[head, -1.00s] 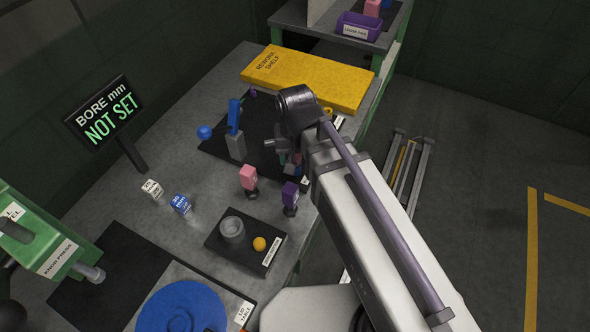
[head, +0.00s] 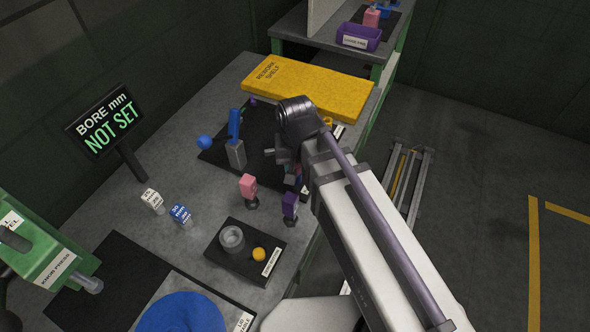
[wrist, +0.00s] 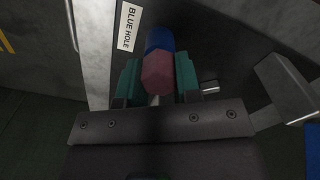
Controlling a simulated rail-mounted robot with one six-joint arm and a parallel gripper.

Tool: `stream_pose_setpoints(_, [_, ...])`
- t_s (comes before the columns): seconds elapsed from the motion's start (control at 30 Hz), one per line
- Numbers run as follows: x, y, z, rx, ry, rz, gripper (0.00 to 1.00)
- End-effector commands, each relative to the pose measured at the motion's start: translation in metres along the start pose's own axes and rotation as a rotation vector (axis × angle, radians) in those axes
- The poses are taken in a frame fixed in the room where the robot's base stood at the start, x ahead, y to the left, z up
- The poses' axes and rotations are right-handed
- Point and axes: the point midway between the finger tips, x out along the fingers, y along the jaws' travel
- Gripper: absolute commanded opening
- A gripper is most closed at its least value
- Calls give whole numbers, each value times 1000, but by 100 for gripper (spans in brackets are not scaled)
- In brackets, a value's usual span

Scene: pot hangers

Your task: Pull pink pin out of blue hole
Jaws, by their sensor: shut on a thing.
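In the wrist view the pink pin (wrist: 157,74) shows its hexagonal end toward me. My gripper (wrist: 158,80) has its two green fingers shut on the pin, one on each side. A blue cylindrical piece (wrist: 159,40) stands directly behind the pin, beside a white label (wrist: 129,27) reading BLUE HOLE. The pin overlaps the blue piece in this view, and I cannot tell how deep it sits in it. In the head view my arm hides most of the gripper and the pin, over the right edge of the black mat (head: 262,158).
A grey block with a blue handle (head: 235,140) stands left of my gripper. The yellow rework shelf (head: 315,85) lies behind. A grey block (wrist: 285,88) is right of the fingers.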

Motion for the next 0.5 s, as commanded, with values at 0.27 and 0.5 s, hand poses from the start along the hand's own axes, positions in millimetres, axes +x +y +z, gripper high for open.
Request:
stream_pose_setpoints(0.27, [-5,0,0,0,0,0,0])
stream_pose_setpoints(0.5, [-10,0,0,0,0,0,0])
